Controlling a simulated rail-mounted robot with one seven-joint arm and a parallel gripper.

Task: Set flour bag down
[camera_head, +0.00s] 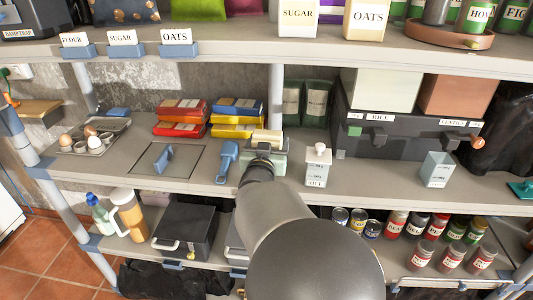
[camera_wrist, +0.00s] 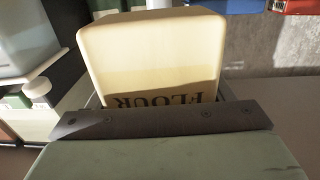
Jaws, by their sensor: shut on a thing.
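The flour bag (camera_wrist: 150,55) is a cream block with the word FLOUR on its face; the lettering appears upside down in the wrist view. My gripper (camera_wrist: 160,115) is shut on it, with the bar of the gripper covering its lower part in that view. In the head view my gripper (camera_head: 265,155) is over the middle shelf (camera_head: 262,192), and only the top of the flour bag shows beyond it. My arm hides the shelf just below, and I cannot tell whether the bag touches the shelf.
Red packs (camera_head: 180,118) and yellow and blue packs (camera_head: 236,118) lie behind to the left. Green bags (camera_head: 316,102) stand behind right. A white rice container (camera_head: 318,167) is close on the right, a blue scoop (camera_head: 227,161) close on the left.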

